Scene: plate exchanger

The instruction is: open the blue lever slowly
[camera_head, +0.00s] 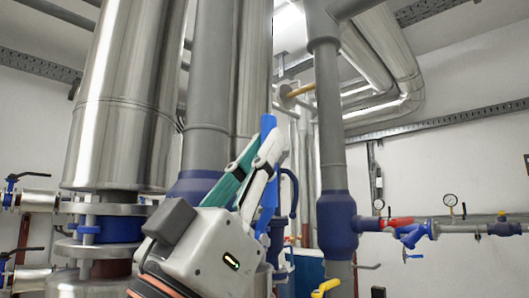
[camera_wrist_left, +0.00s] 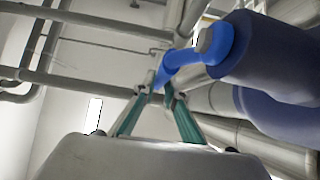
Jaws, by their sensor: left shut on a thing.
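The blue lever (camera_head: 268,124) stands nearly upright in the head view, its top end showing above my left gripper (camera_head: 264,146). The gripper's teal-padded fingers are shut on the lever. In the left wrist view, the lever (camera_wrist_left: 181,62) runs from a grey-capped blue hub (camera_wrist_left: 213,40) at upper right down to between the fingertips of the left gripper (camera_wrist_left: 154,92). The gripper body hides part of the lever and its mount in the head view. My right gripper is not in view.
A large metal-clad vessel (camera_head: 125,100) stands at left. A thick grey pipe (camera_head: 207,90) rises behind my gripper. A grey pipe with a dark blue collar (camera_head: 336,222) stands to the right. Gauges and small valves (camera_head: 410,233) line a horizontal pipe farther right.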

